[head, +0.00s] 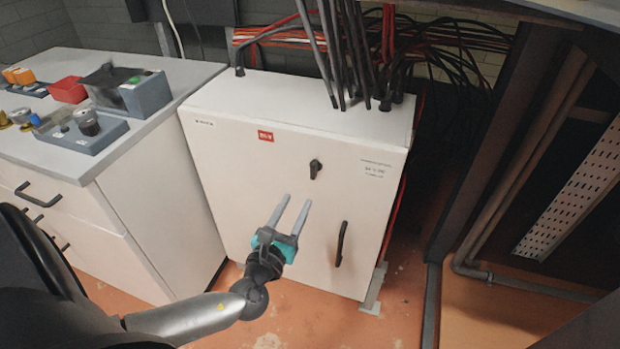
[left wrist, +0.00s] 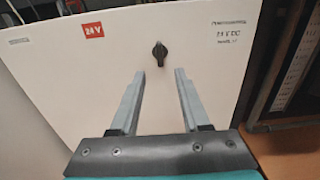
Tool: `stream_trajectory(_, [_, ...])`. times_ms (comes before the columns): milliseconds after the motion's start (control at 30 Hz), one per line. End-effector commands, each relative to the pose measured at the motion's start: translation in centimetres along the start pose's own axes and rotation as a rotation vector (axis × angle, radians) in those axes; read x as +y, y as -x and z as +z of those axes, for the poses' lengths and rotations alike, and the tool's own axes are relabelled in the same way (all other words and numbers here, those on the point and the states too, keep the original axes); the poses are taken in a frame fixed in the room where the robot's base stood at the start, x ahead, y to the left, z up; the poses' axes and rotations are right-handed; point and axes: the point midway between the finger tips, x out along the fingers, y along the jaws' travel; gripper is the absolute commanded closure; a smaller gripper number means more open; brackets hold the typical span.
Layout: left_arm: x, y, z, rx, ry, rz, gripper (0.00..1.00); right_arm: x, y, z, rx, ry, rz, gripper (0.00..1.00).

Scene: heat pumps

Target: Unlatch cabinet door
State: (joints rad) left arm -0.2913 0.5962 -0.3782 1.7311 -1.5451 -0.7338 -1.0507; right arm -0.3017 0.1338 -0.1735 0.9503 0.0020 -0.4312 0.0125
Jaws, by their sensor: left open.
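A white electrical cabinet (head: 232,150) stands upright on the floor with its door closed. On the door are a small black rotary latch (head: 315,169), a long black curved handle (head: 341,243) lower right, and a red label (head: 266,136). My left gripper (head: 291,202) is open and empty in front of the door, below and left of the latch in the head view. In the left wrist view the latch (left wrist: 159,53) appears above and between the two fingertips (left wrist: 160,72), apart from them. The long handle is not visible there. My right gripper is not in view.
A white drawer counter (head: 150,55) with small devices and a red bin (head: 68,90) stands left of the cabinet. Black and red cables (head: 355,50) rise from the cabinet top. A dark frame with pipes (head: 530,160) stands at right. Orange floor (head: 400,290) is open in front.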

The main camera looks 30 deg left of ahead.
Motion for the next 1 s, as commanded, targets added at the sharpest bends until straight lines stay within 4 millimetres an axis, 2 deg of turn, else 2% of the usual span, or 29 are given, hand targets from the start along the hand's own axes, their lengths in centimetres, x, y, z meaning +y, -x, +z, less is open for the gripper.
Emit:
stream_trajectory(33, [0.0,-1.1,0.0,-0.005,0.001,0.002,0.54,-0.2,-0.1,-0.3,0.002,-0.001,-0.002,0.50])
stream_trajectory(200, [0.0,-4.1,-0.1,-0.002,0.003,0.002,0.54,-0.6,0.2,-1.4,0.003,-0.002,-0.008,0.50])
stream_trajectory(500, [0.0,-8.6,-0.2,0.000,0.003,0.002,0.54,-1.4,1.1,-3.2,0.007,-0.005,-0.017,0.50])
stream_trajectory(700, [0.0,-10.1,-0.1,0.002,0.002,0.000,0.54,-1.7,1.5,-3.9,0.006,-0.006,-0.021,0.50])
stream_trajectory(1000, [0.0,-10.3,-0.1,0.002,0.003,0.000,0.54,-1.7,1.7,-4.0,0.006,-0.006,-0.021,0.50])
